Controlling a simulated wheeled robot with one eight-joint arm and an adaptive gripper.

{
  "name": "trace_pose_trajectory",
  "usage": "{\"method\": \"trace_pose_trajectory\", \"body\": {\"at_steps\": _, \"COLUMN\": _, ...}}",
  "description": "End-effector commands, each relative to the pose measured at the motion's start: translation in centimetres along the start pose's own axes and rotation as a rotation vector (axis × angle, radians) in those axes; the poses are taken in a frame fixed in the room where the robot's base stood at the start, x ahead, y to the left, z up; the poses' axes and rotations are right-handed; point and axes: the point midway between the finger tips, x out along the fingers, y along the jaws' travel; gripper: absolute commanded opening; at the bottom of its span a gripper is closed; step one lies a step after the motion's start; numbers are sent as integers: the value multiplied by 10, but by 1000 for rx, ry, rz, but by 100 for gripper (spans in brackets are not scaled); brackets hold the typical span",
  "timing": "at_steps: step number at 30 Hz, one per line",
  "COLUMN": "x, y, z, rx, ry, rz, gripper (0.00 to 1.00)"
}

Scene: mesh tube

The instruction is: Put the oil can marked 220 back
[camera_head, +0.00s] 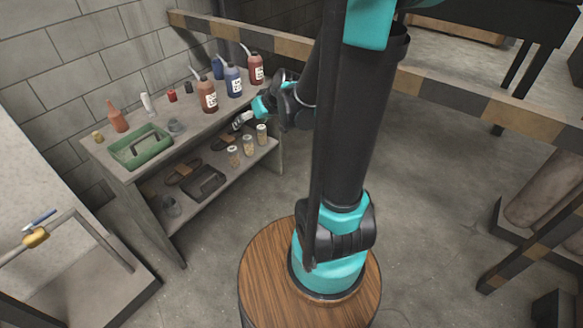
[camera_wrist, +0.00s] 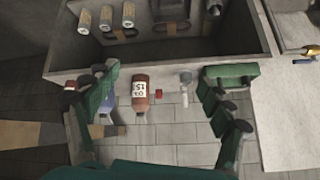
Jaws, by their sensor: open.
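In the wrist view the brown-red can (camera_wrist: 139,88) shows a label that seems to begin with 15, and the blue can (camera_wrist: 107,101) is partly hidden by a finger. My gripper (camera_head: 244,119) is open and empty at the shelf's front right; its fingers (camera_wrist: 162,92) spread wide in the wrist view.
A green tote (camera_head: 153,155) sits on the shelf's left half, with small bottles behind it. A striped barrier beam (camera_head: 440,86) runs behind. Open floor lies right of the shelf.

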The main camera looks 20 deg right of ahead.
Motion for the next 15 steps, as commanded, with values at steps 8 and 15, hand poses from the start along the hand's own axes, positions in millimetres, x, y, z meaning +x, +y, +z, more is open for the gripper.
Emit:
{"method": "trace_pose_trajectory", "body": {"at_steps": 8, "x": -61, "y": 4, "z": 126, "rx": 135, "ry": -220, "rz": 196, "gripper": 81}}
{"method": "trace_pose_trajectory", "body": {"at_steps": 15, "x": -88, "y": 15, "z": 184, "rx": 211, "ry": -300, "rz": 321, "gripper": 81}}
